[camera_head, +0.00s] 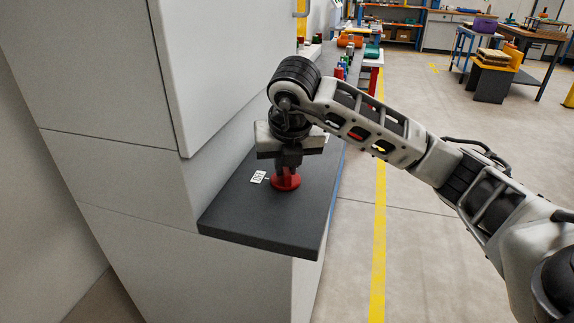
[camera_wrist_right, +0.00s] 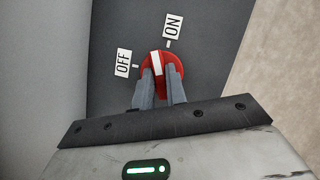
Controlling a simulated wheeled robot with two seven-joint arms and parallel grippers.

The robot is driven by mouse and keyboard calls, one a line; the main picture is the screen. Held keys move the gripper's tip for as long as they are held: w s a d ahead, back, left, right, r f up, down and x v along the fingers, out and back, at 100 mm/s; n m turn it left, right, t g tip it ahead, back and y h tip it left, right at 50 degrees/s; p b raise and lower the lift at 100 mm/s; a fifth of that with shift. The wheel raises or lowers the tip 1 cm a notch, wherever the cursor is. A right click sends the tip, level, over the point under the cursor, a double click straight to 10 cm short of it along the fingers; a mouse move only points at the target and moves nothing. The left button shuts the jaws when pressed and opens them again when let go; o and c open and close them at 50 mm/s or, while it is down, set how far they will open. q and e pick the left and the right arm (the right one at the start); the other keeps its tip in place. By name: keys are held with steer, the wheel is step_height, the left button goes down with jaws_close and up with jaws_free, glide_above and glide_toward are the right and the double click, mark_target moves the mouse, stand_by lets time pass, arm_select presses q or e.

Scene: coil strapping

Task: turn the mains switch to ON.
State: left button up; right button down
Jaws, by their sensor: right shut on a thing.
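The mains switch (camera_head: 286,181) is a red round knob on the dark shelf-like panel beside the grey cabinet. It also shows in the right wrist view (camera_wrist_right: 177,62), with a white bar across its grip. My left gripper is not in view.
The dark panel (camera_head: 240,212) has clear surface around the switch. The tall grey cabinet (camera_head: 115,130) stands close on the left. Several small coloured items stand further along the bench at the back. The floor (camera_head: 440,250) on the right is open, with a yellow line.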

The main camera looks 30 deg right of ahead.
steer(key=m, duration=0.1)
steer(key=m+h, duration=0.1)
steer(key=m, duration=0.1)
steer(key=shift+w+a+r+m+g, duration=0.1)
steer(key=shift+r+m+g, duration=0.05)
steer(key=shift+m+g, duration=0.15)
steer(key=shift+m+h+p, duration=0.3)
steer(key=shift+m+p, duration=0.05)
steer(key=shift+m, duration=0.25)
steer(key=c, duration=1.4)
jaws_free()
steer(key=shift+c, duration=0.2)
